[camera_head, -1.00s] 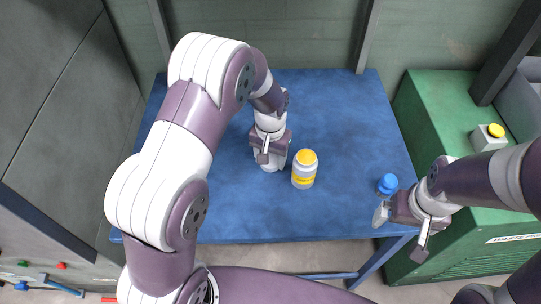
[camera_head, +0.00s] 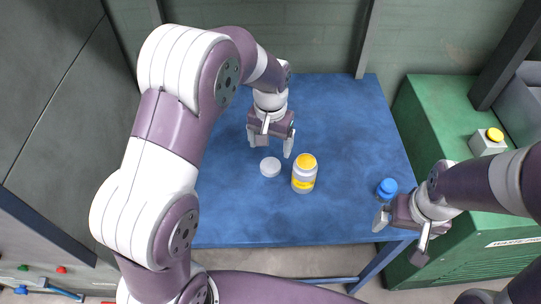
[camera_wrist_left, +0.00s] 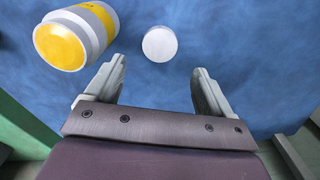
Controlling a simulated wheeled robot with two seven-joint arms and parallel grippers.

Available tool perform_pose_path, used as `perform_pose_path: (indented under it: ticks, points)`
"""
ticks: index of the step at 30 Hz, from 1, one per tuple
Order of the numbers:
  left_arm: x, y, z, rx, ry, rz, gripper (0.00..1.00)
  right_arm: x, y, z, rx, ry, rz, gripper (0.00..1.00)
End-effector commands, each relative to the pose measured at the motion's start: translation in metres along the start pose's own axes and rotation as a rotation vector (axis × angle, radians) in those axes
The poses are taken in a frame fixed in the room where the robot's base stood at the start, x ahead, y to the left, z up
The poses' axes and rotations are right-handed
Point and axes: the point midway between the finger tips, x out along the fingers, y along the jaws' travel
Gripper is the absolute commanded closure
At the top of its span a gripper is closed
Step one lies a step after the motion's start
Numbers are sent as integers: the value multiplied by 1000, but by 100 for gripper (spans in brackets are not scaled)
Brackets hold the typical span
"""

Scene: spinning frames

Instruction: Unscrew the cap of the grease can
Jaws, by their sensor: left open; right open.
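The grease can (camera_head: 304,173) stands upright on the blue table, pale with a yellow band and a yellow round top; it also shows at the upper left of the left wrist view (camera_wrist_left: 76,37). A white round disc, like a cap (camera_head: 270,167), lies flat on the table left of the can and appears apart from it. My left gripper (camera_head: 270,143) is open and empty just behind the disc, its fingers pointing toward the table. In the left wrist view the disc (camera_wrist_left: 160,44) shows beyond the open fingertips. My right gripper (camera_head: 383,214) is open near the table's right front edge.
A blue round object (camera_head: 387,187) sits just behind my right gripper. The blue table (camera_head: 240,215) is clear at the front and back. A green cabinet (camera_head: 425,115) with a yellow-buttoned box (camera_head: 488,141) stands to the right.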

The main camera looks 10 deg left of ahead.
Motion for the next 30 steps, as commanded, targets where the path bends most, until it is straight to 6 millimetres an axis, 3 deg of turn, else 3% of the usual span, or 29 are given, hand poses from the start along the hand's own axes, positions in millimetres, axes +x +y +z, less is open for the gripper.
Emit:
perform_pose_path:
  ticks: [3, 8, 11, 18, 21, 30]
  points:
    - [-25, 0, -1, 0, 2, 0, 18, -1, 0, 0, 0, 0, 0, 3]
    - [-40, -2, 6, -5, 3, 0, 18, -2, 0, 0, 0, 0, 0, 3]
    - [-40, -12, 34, -26, 23, 1, 18, -2, 0, 0, 0, 0, 0, 3]
    - [-27, -30, 134, -89, 101, -2, 18, -2, 0, 0, 0, 0, 0, 3]
    - [-22, -32, 156, -101, 118, -4, 18, -2, 0, 0, 0, 0, 0, 3]
    - [-20, -32, 163, -104, 119, -4, 18, -2, 0, 0, 0, 0, 0, 3]
